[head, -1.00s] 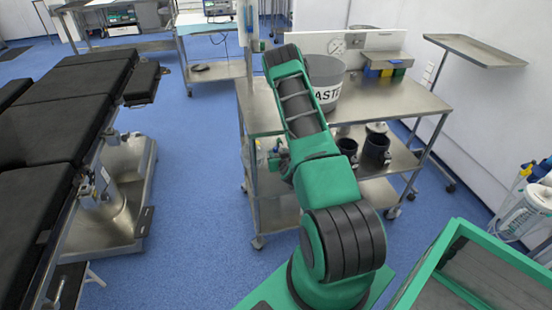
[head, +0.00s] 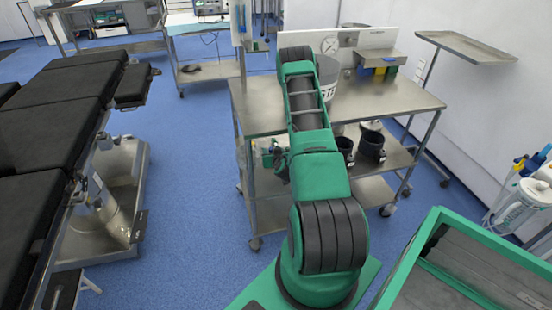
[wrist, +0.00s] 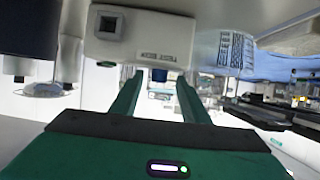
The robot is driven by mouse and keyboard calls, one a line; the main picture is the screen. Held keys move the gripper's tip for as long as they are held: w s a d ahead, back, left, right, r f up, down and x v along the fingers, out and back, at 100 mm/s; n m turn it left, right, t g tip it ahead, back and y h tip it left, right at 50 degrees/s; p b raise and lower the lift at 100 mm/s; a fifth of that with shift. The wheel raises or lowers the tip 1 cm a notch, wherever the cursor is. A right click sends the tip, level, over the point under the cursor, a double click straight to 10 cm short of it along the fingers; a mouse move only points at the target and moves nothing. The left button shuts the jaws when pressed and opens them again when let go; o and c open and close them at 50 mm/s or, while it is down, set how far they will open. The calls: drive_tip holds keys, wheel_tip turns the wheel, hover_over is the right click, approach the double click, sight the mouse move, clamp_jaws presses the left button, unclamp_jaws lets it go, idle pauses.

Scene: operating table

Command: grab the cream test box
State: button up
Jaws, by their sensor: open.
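The cream test box (wrist: 142,40), with a dark square recess and small lettering, shows at the top of the wrist view. That view looks upside down, with the box resting against a grey metal surface. My gripper (wrist: 158,77) is open, its two green fingers pointing toward the box. The fingertips appear near the box edge, with nothing between them; I cannot tell whether they touch it. In the head view I cannot make out the box, and part of my wrist (head: 268,153) shows at the left side of the steel trolley.
The steel trolley (head: 385,97) carries a grey waste bin (head: 328,78), partly hidden by my arm. Dark cups (head: 371,145) stand on its lower shelf. A black operating table (head: 45,130) is at the left. Blue floor (head: 190,200) lies open between them.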

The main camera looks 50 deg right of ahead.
clamp_jaws()
drive_tip(key=shift+r, duration=0.1)
